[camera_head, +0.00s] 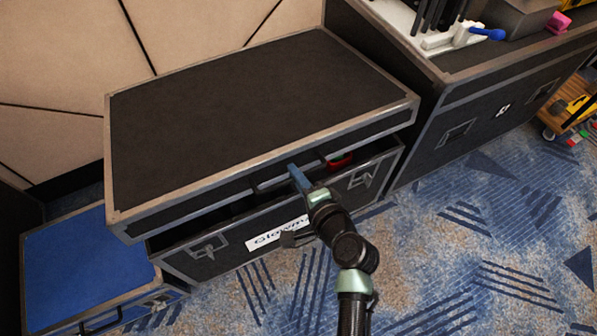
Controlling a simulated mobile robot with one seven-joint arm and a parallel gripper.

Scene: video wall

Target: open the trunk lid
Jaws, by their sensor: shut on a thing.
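The black trunk (190,266) with metal edges stands on the carpet against a padded wall. Its lid (250,105) is lifted a little, with a dark gap between the lid's front edge and the trunk body. My gripper (299,178) reaches up from the front and is shut on the lid's front edge near its middle, by a recessed handle (270,184). The exact grip is partly hidden by the fingers.
A blue case (85,265) stands close at the left. A taller black case (480,115) with tools on top stands close at the right. A wooden cart (575,105) is at the far right. The patterned carpet in front is clear.

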